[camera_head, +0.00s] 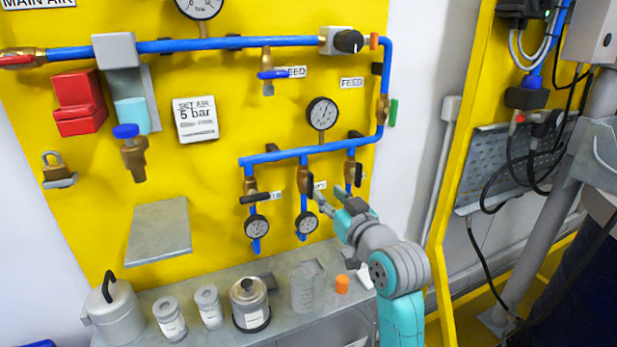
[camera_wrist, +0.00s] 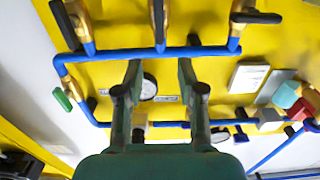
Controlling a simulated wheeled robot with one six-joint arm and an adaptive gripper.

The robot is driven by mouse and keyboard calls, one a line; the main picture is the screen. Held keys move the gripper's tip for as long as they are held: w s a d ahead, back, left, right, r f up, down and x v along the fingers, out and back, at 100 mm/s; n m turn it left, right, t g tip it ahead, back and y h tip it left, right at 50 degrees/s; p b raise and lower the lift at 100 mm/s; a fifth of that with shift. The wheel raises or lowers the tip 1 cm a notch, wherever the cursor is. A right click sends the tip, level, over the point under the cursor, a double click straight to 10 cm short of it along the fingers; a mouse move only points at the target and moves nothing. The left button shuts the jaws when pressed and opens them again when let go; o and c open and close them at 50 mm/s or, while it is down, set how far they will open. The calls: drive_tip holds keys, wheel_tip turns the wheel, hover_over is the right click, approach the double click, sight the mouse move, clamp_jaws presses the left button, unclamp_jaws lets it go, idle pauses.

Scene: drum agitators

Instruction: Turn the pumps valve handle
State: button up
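Three brass valves with black handles hang below the lower blue manifold on the yellow panel. The left valve's handle (camera_head: 255,198) lies horizontal. The middle valve's handle (camera_head: 309,184) and right valve's handle (camera_head: 358,174) stand roughly vertical. The small labels beside the valves are partly covered or too small to read, so I cannot tell which is the pumps valve. My gripper (camera_head: 327,199) is just right of and below the middle valve. In the wrist view, my gripper (camera_wrist: 159,70) is open and empty, with the middle valve (camera_wrist: 159,18) beyond the gap between its fingers, apparently apart from them.
Small gauges (camera_head: 257,227) hang below the valves, close to my gripper. A feed gauge (camera_head: 322,113) sits above the manifold. The grey shelf (camera_head: 205,338) below holds several cans and jars. A green handle (camera_head: 393,112) sticks out at the panel's right edge.

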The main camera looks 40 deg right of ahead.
sight(312, 178)
drive_tip(key=x, duration=1)
drive_tip(key=shift+w+f, duration=0.1)
drive_tip(key=shift+w, duration=0.25)
clamp_jaws()
